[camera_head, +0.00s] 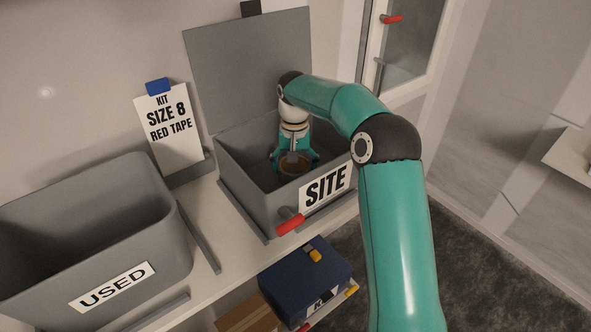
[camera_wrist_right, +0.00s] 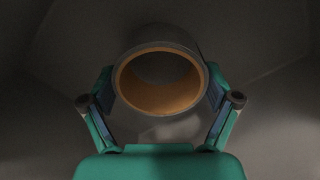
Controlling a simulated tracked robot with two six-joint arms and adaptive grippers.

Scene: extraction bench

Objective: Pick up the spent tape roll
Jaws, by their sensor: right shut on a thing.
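The spent tape roll is a grey ring with a tan inner core (camera_wrist_right: 160,103), seen large in the right wrist view. In the head view the roll (camera_head: 293,164) shows low inside the grey box marked SITE (camera_head: 250,195), partly hidden by the gripper. My right gripper (camera_head: 295,162) reaches down into that box. In the right wrist view its fingers (camera_wrist_right: 160,95) press on the left and right sides of the roll, shut on it. My left gripper is not in view.
The SITE box's lid (camera_head: 250,65) stands open behind it. A grey bin marked USED (camera_head: 165,250) is at the left. A sign reading KIT SIZE 8 RED TAPE (camera_head: 170,145) stands at the back. A blue case (camera_head: 290,280) sits on a lower shelf.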

